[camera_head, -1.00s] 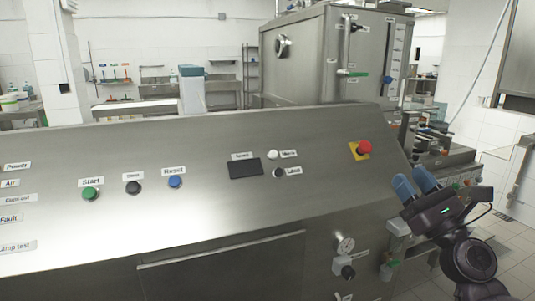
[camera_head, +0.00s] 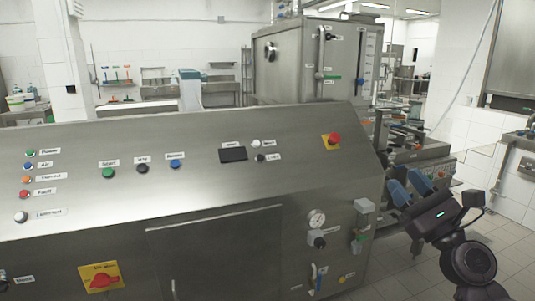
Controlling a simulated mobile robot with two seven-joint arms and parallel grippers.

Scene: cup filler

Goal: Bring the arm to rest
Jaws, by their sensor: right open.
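My right gripper (camera_head: 410,187) is at the lower right of the head view. Its two blue fingertips are apart, with nothing between them. It is just right of the steel machine (camera_head: 215,195), near its right end; whether it touches anything there I cannot tell. My right arm comes in from the bottom right corner. My left gripper is out of view.
The machine's sloped panel has a green button (camera_head: 108,173), a blue button (camera_head: 175,164) and a red emergency stop (camera_head: 334,139). A gauge (camera_head: 316,218) and valves sit on its front. Tiled floor (camera_head: 400,270) lies open at lower right.

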